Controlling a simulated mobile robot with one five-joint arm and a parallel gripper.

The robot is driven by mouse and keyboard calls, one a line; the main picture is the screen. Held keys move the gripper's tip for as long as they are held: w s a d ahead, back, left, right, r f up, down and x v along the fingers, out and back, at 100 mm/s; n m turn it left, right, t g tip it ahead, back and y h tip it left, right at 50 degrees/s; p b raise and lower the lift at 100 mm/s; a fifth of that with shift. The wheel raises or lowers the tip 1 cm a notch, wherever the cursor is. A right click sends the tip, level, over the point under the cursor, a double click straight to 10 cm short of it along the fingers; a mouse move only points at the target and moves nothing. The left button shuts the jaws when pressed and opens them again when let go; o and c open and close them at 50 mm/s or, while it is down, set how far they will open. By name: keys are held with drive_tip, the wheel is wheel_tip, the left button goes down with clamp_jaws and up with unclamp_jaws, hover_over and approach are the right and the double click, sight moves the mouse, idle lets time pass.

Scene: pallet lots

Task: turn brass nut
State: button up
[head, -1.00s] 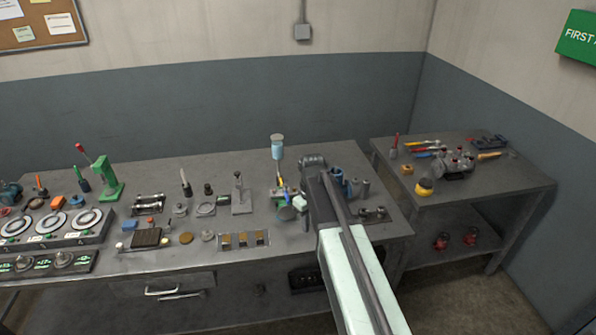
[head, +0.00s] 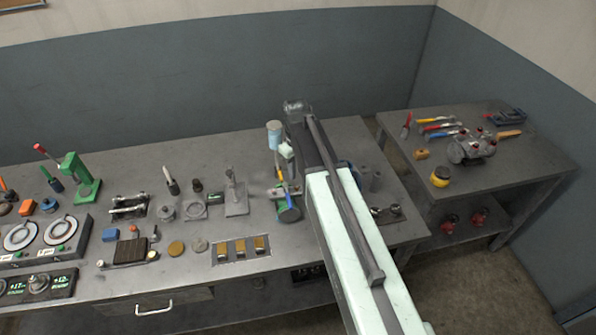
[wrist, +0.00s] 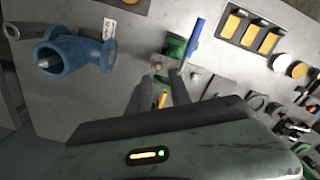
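My gripper shows in the wrist view (wrist: 163,80) as two dark fingers with a gap between them, open. A small brass-coloured round piece (wrist: 157,65), possibly the brass nut, shows just beyond the fingertips on a grey plate. I cannot tell how far from it the fingers are, and I see no clear grip on it. A green fixture with a blue lever (wrist: 193,42) stands right beside it. In the head view my arm covers part of the bench there, and I cannot make out the nut.
The wrist view shows a blue pipe fitting (wrist: 75,53) at the left and a panel of yellow switches (wrist: 252,32) at the upper right. The grey workbench (head: 210,290) is crowded with tools.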

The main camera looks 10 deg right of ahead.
sight(297, 187)
drive_tip(key=shift+w+a, duration=0.1)
drive_tip(key=shift+w, duration=0.2)
drive_tip(key=shift+s+f+b, duration=0.1)
drive_tip(key=shift+f+b, duration=0.5)
drive_tip(key=shift+b, duration=0.05)
wheel_tip(297, 187, down, 7)
drive_tip(key=b, duration=0.6)
drive_tip(key=shift+r+b, duration=0.1)
drive_tip(key=shift+b, duration=0.25)
drive_tip(key=shift+r, duration=0.1)
